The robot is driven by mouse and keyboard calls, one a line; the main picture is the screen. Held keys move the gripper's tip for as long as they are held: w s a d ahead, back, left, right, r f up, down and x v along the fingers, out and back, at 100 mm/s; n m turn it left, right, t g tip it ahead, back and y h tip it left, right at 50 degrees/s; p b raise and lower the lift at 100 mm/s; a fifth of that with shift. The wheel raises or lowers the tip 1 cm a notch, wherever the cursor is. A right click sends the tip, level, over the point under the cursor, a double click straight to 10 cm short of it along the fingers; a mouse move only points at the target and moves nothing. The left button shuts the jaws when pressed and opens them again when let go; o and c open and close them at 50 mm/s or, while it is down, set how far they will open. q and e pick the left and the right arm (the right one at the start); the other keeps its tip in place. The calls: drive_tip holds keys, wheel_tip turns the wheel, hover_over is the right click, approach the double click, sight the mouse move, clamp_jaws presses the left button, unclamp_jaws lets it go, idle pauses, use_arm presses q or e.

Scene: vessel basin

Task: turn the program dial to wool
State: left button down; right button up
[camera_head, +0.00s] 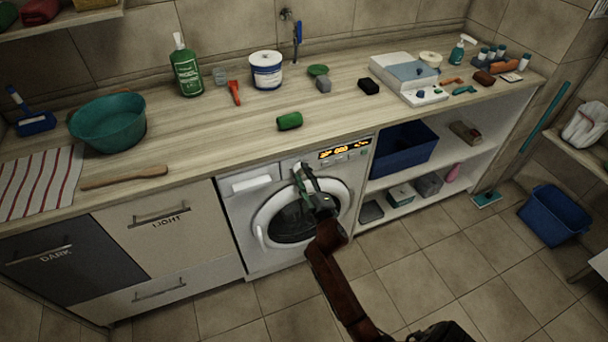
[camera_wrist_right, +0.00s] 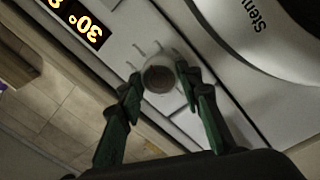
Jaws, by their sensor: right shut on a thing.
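The washing machine (camera_head: 264,254) stands under the counter with its round door (camera_head: 288,222) closed. The program dial (camera_wrist_right: 158,79) is a round grey-brown knob on the white panel, with short tick marks around it. My right gripper (camera_head: 299,168) reaches up to the panel from below. In the right wrist view its two green fingers (camera_wrist_right: 160,76) are closed on opposite sides of the dial. The orange display (camera_head: 344,149) is lit and reads 30° in part in the wrist view (camera_wrist_right: 80,22). I cannot read which program is set.
A green rolled item (camera_head: 289,121) lies on the counter (camera_head: 215,135) above the machine. Open shelves with a dark blue bin (camera_head: 404,150) stand to the right. Drawers marked dark and light (camera_head: 160,228) are to the left. A blue bucket (camera_head: 553,214) stands on the floor.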

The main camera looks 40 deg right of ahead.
drive_tip(key=shift+m+p, duration=0.45)
drive_tip(key=shift+m, duration=0.55)
drive_tip(key=shift+r+m+p, duration=0.1)
drive_tip(key=shift+m+p, duration=0.5)
drive_tip(key=shift+m, duration=0.5)
use_arm(q)
drive_tip(key=shift+s+a+r+p, duration=0.1)
drive_tip(key=shift+s+r+p, duration=0.15)
drive_tip(key=shift+r, duration=0.35)
drive_tip(key=shift+s+a+r+p, duration=0.1)
drive_tip(key=shift+s+r, duration=0.15)
drive_tip(key=shift+r, duration=0.3)
use_arm(e)
drive_tip(key=shift+m, duration=0.6)
use_arm(q)
drive_tip(key=shift+d+r, duration=0.1)
use_arm(e)
drive_tip(key=shift+f+m, duration=0.2)
drive_tip(key=shift+m, duration=0.1)
drive_tip(key=o, duration=1.2)
drive_tip(key=shift+c, duration=0.2)
drive_tip(key=v, duration=0.7)
drive_tip(key=shift+s+a+r, duration=0.15)
drive_tip(key=shift+a, duration=0.05)
